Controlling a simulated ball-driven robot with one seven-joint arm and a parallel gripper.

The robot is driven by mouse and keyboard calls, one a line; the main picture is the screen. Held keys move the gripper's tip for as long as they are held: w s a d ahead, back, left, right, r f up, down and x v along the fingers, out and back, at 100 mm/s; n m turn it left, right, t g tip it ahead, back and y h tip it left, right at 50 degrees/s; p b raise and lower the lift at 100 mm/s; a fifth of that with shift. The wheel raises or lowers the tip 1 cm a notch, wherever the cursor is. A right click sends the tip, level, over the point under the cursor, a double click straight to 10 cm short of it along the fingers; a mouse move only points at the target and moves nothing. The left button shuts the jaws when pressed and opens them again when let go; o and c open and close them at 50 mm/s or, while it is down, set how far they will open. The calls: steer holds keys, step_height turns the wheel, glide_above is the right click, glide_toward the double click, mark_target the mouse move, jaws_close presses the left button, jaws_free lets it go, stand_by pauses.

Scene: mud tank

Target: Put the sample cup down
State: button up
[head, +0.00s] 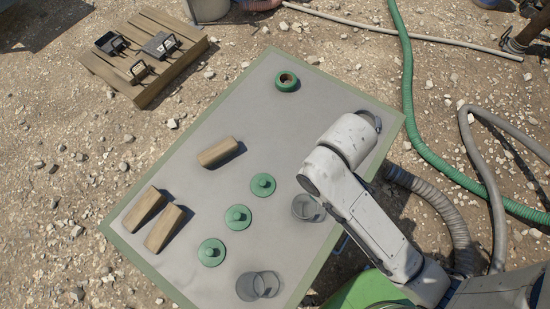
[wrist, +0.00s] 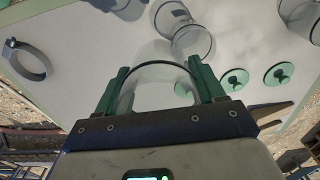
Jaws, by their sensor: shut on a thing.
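In the wrist view my gripper (wrist: 158,82) is shut on a clear sample cup (wrist: 150,96), with one green finger on each side. The cup's dark rim shows between the fingers. The pale work table (wrist: 70,50) is seen beyond it. In the head view my arm hides the gripper. A clear cup (head: 307,208) shows close beside my arm there; I cannot tell whether it is the held one. Clear cup shapes (head: 257,285) overlap near the table's front edge. Overlapping clear cup shapes (wrist: 192,38) also show above the held cup in the wrist view.
Three green lids (head: 238,217) lie in a row on the table (head: 180,190). Wooden blocks (head: 220,152) lie to their left. A green ring-shaped item (head: 287,81) stands near the far end. A grey ring (wrist: 28,60) shows at the wrist view's left. The far middle is mostly bare.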

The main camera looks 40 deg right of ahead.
steer(key=w+f, duration=0.3)
steer(key=w, duration=0.1)
steer(key=w+f, duration=0.3)
steer(key=w, duration=0.1)
steer(key=w+a+f, duration=0.1)
steer(key=w+f, duration=0.2)
steer(key=w, duration=0.1)
steer(key=shift+w, duration=0.1)
steer(key=shift+w+f, duration=0.15)
steer(key=shift+f, duration=1.5)
steer(key=shift+f, duration=0.15)
steer(key=o, duration=1)
